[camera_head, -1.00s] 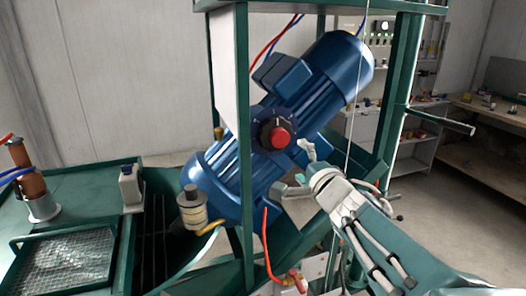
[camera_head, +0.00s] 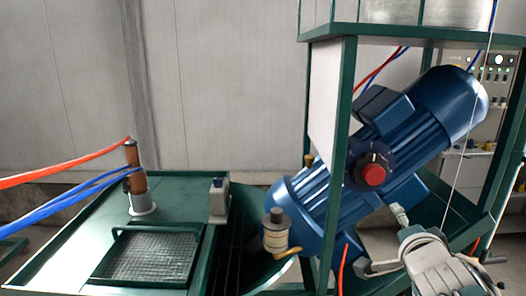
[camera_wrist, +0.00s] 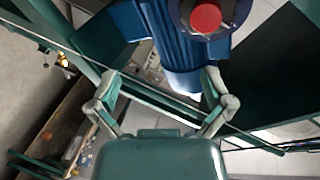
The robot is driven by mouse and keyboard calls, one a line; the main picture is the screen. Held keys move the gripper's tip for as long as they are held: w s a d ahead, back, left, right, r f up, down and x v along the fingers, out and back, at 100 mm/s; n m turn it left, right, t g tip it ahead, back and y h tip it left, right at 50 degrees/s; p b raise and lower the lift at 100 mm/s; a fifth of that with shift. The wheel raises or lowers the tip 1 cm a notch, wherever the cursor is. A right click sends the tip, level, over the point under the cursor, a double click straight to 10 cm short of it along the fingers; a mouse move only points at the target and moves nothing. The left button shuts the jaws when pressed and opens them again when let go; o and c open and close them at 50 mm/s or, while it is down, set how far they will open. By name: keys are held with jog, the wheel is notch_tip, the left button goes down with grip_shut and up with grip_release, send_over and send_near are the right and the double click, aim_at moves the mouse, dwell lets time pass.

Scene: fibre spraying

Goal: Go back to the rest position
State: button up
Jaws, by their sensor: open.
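My gripper (camera_wrist: 160,88) is open and empty in the wrist view, its two fingers spread wide. A blue motor (camera_wrist: 177,45) with a red knob (camera_wrist: 206,17) lies just beyond the fingertips. In the head view my gripper is at the lower right, partly cut off by the frame edge. There it is just below the blue motor (camera_head: 345,190) and its red knob (camera_head: 372,175). I cannot tell whether a fingertip touches the motor.
A green frame (camera_head: 342,150) stands around the motor. To the left is a green table (camera_head: 85,240) with a mesh grid (camera_head: 150,257), an orange-brown cylinder (camera_head: 132,170) and a small grey box (camera_head: 219,200). Red and blue hoses run in from the left.

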jog(key=s+a+f+n+g+y, duration=0.3)
jog(key=s+a+f+n+g, duration=0.6)
jog(key=s+n, duration=0.6)
notch_tip(320, 180, down, 3)
jog(key=shift+s+a+f+g+y, duration=0.1)
jog(key=shift+s+a+g+y, duration=0.3)
jog(key=shift+a, duration=0.75)
dwell(0.7)
